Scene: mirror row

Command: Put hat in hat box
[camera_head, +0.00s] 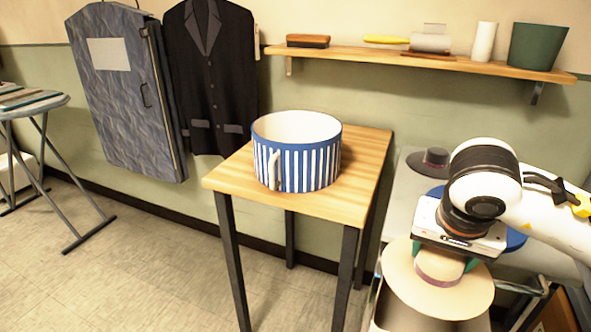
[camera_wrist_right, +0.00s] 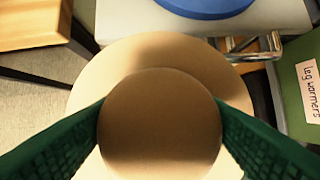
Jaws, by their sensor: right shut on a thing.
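The hat (camera_head: 438,284) is tan with a wide round brim and a pinkish band, in the lower right of the head view. My right gripper (camera_head: 444,257) is shut on its crown from above. In the right wrist view the hat's round crown (camera_wrist_right: 160,120) sits between the two green fingers, with the brim around it. The hat box (camera_head: 297,150) is round, blue and white striped, open at the top and empty as far as I see. It stands on a wooden table, to the left of the hat and apart from it. My left gripper is not in view.
The wooden table (camera_head: 222,182) has bare room around the box. A grey surface (camera_head: 401,208) behind my right arm holds a dark hat (camera_head: 434,160) and a blue round thing (camera_head: 516,240). A wall shelf (camera_head: 385,57) hangs above. A green bin labelled leg warmers (camera_wrist_right: 300,85) stands at right.

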